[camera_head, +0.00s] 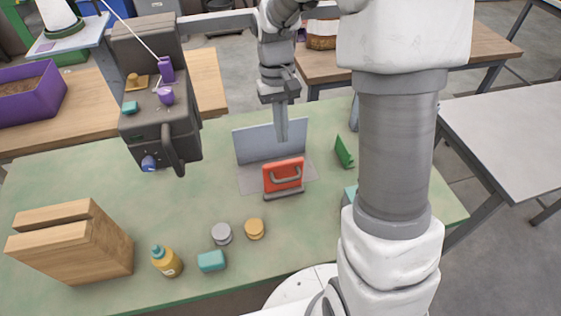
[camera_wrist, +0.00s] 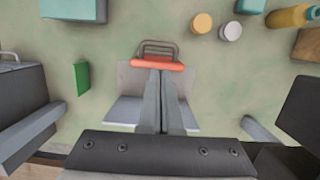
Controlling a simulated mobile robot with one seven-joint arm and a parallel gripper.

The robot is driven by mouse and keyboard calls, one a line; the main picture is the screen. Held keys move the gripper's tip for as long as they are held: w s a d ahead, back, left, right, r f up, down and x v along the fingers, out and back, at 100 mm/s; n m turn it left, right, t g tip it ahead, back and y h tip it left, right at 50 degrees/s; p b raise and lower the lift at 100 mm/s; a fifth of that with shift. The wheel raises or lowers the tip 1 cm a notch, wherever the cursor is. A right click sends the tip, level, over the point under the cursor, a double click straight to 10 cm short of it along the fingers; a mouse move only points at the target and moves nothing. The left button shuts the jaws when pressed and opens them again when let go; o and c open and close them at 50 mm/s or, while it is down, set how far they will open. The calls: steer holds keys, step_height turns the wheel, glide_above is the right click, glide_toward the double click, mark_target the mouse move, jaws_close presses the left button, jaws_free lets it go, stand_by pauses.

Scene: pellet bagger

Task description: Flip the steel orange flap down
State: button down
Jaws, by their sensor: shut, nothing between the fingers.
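The orange flap (camera_head: 284,172) stands up at the front edge of a steel plate (camera_head: 250,180), with a grey handle on its near face. A grey upright panel (camera_head: 255,146) stands at the plate's back. In the wrist view the flap (camera_wrist: 142,63) shows nearly edge-on, with its handle (camera_wrist: 158,45) beyond it. My gripper (camera_head: 282,138) is shut and empty, pointing down above the plate on the panel side of the flap. In the wrist view its fingertips (camera_wrist: 160,72) reach close to the flap; I cannot tell whether they touch.
A green wedge (camera_head: 343,152) stands right of the plate. Two round discs, grey (camera_head: 221,233) and yellow (camera_head: 254,228), a teal block (camera_head: 211,261), a yellow bottle (camera_head: 166,261) and wooden blocks (camera_head: 75,248) are nearer. A dark machine (camera_head: 158,120) stands left.

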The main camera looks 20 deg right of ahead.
steer(key=x, duration=1)
steer(key=shift+s+f+b, duration=0.1)
steer(key=shift+b, duration=0.45)
steer(key=shift+s+t, duration=0.2)
steer(key=shift+t, duration=0.1)
